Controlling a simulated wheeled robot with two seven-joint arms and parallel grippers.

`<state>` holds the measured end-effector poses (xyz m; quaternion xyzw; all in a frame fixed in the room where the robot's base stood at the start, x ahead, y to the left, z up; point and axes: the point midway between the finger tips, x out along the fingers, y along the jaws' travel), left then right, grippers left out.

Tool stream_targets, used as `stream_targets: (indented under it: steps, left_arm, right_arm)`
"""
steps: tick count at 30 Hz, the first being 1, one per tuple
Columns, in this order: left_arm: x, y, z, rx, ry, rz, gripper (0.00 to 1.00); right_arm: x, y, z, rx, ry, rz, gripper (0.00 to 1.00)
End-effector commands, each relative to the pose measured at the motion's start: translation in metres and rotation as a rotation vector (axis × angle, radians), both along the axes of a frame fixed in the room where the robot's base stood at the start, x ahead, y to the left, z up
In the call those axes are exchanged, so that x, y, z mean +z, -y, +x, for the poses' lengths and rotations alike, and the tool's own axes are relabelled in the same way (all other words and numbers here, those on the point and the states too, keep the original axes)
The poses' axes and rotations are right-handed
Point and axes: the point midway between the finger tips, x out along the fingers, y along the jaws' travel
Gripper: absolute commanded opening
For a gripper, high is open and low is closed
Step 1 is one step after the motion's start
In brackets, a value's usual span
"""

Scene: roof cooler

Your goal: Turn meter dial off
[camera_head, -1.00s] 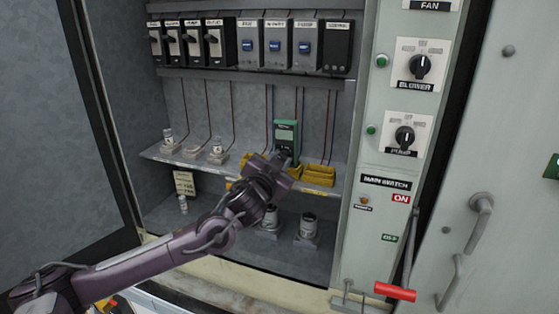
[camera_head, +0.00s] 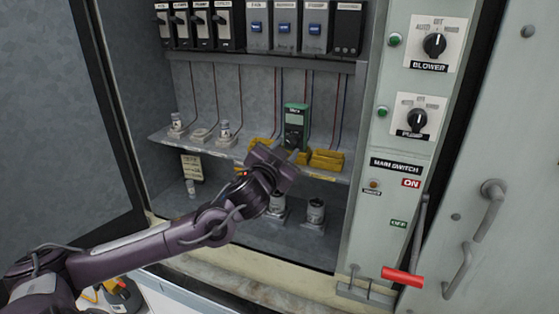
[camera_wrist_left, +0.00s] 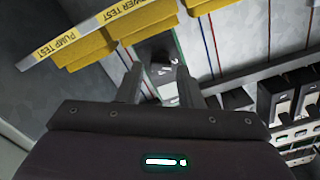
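The green meter (camera_head: 296,116) stands upright on the cabinet's middle shelf. Its dark dial (camera_head: 293,139) is low on its face, just above my left gripper (camera_head: 293,158); the pointer setting is too small to read. In the left wrist view the meter's dark dial (camera_wrist_left: 155,48) shows beyond and between the two fingertips of my left gripper (camera_wrist_left: 158,82). The fingers are spread with nothing clearly held between them. I cannot tell whether they touch the meter. My right gripper is not in view.
Yellow holders (camera_head: 327,160) sit either side of the meter along the shelf edge (camera_head: 225,152). Wires hang behind it. Breakers line the top. The right panel holds the blower knob (camera_head: 435,45), pump knob (camera_head: 417,120) and red-handled main switch lever (camera_head: 403,277).

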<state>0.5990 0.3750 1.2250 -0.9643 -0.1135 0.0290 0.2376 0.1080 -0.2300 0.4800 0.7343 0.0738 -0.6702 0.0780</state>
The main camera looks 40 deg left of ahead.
Motion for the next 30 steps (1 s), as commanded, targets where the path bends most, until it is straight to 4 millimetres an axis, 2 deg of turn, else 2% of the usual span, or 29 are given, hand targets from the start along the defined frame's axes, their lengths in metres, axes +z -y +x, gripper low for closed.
stream_targets:
  steps: [6,12,30]
  left_arm:
    - [-0.004,0.008,-0.029,-0.002,-0.005,0.001,0.33]
    - [-0.002,0.010,-0.043,0.001,-0.003,-0.001,0.33]
    - [0.000,0.012,-0.049,0.000,0.000,-0.001,0.33]
  right_arm:
    - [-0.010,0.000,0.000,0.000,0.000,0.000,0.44]
    - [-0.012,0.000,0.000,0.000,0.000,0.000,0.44]
    - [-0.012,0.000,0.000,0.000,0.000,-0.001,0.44]
